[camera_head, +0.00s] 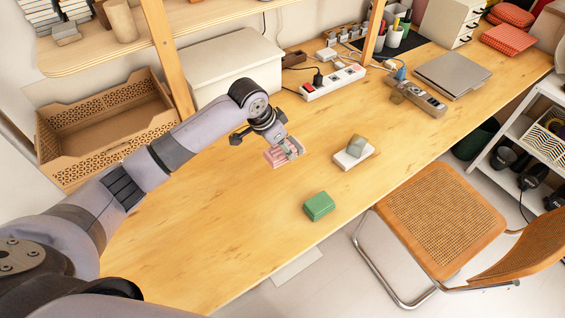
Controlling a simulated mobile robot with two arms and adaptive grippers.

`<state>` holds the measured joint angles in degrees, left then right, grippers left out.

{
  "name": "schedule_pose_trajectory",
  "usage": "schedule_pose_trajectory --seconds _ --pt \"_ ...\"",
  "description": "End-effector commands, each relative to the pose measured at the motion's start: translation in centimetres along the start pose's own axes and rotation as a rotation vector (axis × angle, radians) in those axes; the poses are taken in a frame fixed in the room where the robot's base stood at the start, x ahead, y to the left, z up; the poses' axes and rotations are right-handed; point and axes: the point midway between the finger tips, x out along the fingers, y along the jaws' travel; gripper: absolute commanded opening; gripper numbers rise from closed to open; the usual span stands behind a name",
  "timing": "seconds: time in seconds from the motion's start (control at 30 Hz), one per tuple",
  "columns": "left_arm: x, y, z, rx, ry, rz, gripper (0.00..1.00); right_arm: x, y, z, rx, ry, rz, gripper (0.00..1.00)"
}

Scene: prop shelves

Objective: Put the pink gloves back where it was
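The pink gloves (273,158) show as a small pink bundle on the wooden table, near its middle. My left gripper (290,151) reaches over from the left and points down at the pink gloves. Its grey fingers overlap the gloves in the picture and hide part of them. I cannot tell whether the fingers are closed on the gloves or only around them, nor whether the gloves touch the table. My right gripper is out of view.
A grey block on a white base (354,152) and a green block (319,206) stand right of the gloves. A white box (222,68), a wooden crate (105,130) and a power strip (333,82) lie behind. The front left of the table is clear.

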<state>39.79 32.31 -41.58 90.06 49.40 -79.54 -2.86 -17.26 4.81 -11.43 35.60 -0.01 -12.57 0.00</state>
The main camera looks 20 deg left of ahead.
Motion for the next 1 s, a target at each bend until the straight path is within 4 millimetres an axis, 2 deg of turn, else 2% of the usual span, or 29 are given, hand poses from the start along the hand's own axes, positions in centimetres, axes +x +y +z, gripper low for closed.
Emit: schedule_pose_trajectory --seconds 0.1,0.33,0.53,1.0 --pt "2.1 0.1 0.9 0.000 -0.001 0.001 0.27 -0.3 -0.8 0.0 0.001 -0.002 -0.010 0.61" --pt "4.1 0.0 1.7 -0.001 -0.001 0.000 0.27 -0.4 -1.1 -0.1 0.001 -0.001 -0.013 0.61" --pt "6.9 0.1 2.8 -0.001 -0.001 0.001 0.27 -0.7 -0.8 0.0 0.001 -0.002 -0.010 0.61" --pt "7.8 0.0 3.2 0.000 0.000 -0.001 0.27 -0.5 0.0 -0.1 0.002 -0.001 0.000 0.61"
